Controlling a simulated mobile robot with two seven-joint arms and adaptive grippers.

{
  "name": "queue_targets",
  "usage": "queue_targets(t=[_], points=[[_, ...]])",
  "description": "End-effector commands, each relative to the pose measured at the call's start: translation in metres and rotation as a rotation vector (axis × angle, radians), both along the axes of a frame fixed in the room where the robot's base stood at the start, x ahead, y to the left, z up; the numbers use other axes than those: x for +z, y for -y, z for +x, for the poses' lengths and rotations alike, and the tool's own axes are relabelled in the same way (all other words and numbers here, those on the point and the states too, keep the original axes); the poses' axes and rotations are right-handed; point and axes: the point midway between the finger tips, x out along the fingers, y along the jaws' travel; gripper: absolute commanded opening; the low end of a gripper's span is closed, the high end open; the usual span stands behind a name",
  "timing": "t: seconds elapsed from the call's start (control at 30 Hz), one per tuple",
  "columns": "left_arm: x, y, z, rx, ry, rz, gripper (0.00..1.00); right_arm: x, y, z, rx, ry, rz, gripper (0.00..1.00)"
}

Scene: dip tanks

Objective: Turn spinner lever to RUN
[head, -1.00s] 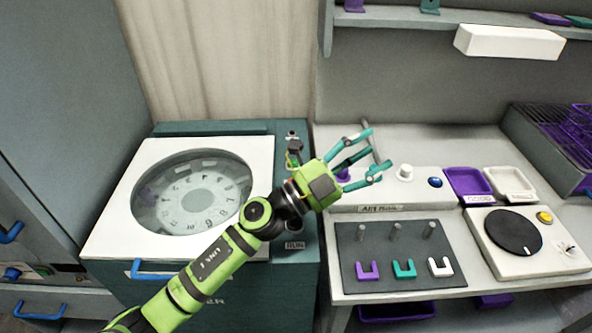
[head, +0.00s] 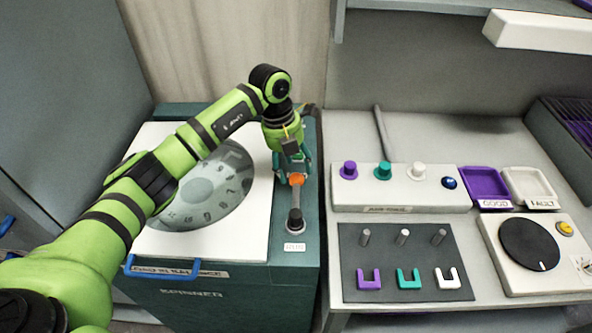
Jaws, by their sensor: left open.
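The spinner (head: 225,285) is a teal cabinet with a white lid and round window at the left. On its right strip is the lever (head: 296,202), a grey bar with an orange end (head: 297,180) and a dark round base (head: 295,222). The RUN label (head: 294,247) is just below that base. My left gripper (head: 292,176) points down over the lever's orange end, with its teal fingers open around or beside it; I cannot tell whether they touch it. The gripper hides the strip behind. My right gripper is not in view.
My left arm crosses above the spinner lid. On the bench at right are a panel with several coloured knobs (head: 400,200), a dark pegboard (head: 405,265), GOOD (head: 485,188) and FAULT (head: 530,187) trays, and a turntable (head: 530,245). A white box (head: 535,32) projects above.

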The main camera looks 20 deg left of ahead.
Motion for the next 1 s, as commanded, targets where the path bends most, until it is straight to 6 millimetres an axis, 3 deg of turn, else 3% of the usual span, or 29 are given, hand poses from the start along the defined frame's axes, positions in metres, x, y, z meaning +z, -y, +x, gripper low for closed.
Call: queue_targets(t=[0.23,0.57,0.6,0.73,1.0], points=[[-0.029,0.007,0.000,0.000,-0.001,-0.003,0.59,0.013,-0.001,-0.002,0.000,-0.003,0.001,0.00],[-0.036,0.008,0.001,-0.002,0.003,-0.003,0.59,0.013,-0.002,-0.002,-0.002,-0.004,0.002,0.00],[-0.035,0.008,0.001,-0.002,0.003,-0.003,0.51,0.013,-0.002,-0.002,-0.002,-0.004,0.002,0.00],[-0.035,0.008,0.001,-0.002,0.003,-0.004,0.00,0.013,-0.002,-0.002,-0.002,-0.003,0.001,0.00],[-0.035,0.008,0.001,0.005,0.004,-0.004,0.00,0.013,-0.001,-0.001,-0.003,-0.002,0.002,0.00]])
